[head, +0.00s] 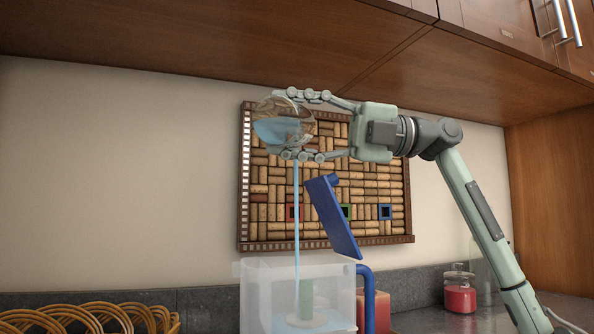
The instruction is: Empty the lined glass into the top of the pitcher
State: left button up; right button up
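My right gripper (308,126) is shut on the glass (275,124) and holds it high above the pitcher. The glass is clear and tilted, with blue water inside. A thin blue stream (296,215) runs from it straight down into the pitcher. The pitcher (268,283) is a translucent box with a blue handle (368,295) on its right. Its blue lid (333,216) stands raised and tilted above the handle side, so the top is open. A green upright part and some liquid show inside the pitcher. My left gripper is not in view.
A framed cork board (392,200) hangs on the wall behind. Wooden cabinets (200,45) overhang above the gripper. A jar with red contents (460,292) stands at the right, a red block (382,312) sits behind the handle, and wicker loops (95,318) are at lower left.

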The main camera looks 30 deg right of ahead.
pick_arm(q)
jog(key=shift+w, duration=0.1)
pick_arm(e)
jog(key=shift+w+d+r+m, duration=0.15)
jog(key=shift+w+d+m, duration=0.15)
jog(key=shift+m, duration=0.2)
dwell(0.3)
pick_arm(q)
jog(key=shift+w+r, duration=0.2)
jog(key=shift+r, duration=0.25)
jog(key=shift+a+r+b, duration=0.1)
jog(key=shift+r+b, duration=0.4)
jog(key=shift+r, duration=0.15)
pick_arm(e)
jog(key=shift+w+f+m+t, duration=0.1)
jog(key=shift+f+m+t, duration=0.15)
jog(key=shift+m, duration=0.25)
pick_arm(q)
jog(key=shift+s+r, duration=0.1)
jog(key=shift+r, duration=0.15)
pick_arm(e)
jog(key=shift+d, duration=0.1)
pick_arm(q)
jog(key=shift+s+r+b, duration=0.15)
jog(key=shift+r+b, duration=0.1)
jog(key=shift+b, duration=0.05)
pick_arm(e)
jog(key=shift+m, duration=0.3)
